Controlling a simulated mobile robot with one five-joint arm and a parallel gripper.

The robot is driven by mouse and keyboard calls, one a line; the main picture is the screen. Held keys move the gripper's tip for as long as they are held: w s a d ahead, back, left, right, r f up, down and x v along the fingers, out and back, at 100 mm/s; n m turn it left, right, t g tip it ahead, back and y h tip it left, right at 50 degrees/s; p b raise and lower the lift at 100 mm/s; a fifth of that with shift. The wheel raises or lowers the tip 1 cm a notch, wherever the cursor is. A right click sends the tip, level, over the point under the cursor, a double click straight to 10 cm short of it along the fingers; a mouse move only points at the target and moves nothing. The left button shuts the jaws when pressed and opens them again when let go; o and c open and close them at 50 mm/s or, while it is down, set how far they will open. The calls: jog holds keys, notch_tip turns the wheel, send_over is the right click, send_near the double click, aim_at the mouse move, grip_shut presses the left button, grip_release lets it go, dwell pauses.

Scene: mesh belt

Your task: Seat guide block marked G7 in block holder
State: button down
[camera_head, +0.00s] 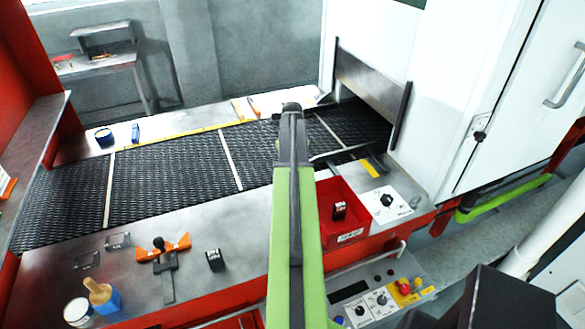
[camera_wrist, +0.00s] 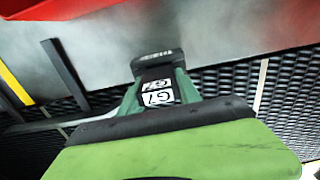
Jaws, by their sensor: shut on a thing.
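A dark block with a white G7 label (camera_wrist: 157,97) sits between the jaws of my gripper (camera_wrist: 155,78) in the wrist view. The gripper is shut on it, above a grey metal surface beside the black mesh belt. No holder is clearly marked; two small grey brackets (camera_head: 87,260) (camera_head: 117,241) lie on the front ledge at left. I cannot tell whether either is the block holder. Another black block with white marking (camera_head: 215,260) stands on the ledge, right of an orange fixture with a black knob (camera_head: 160,246).
A red bin (camera_head: 330,188) right of my arm holds a dark block (camera_head: 339,211). A dark bracket (camera_head: 374,164) stands by the belt (camera_head: 180,172). The ledge between fixture and block is clear.

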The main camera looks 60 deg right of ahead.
jog(key=shift+f+b, duration=0.4)
jog(key=shift+f, duration=0.15)
jog(key=c, duration=0.8)
grip_release()
jog(key=shift+r, duration=0.1)
jog(key=shift+o, duration=0.2)
notch_tip(320, 180, up, 17)
jog(key=p, duration=1.7)
jog(key=shift+r, duration=0.2)
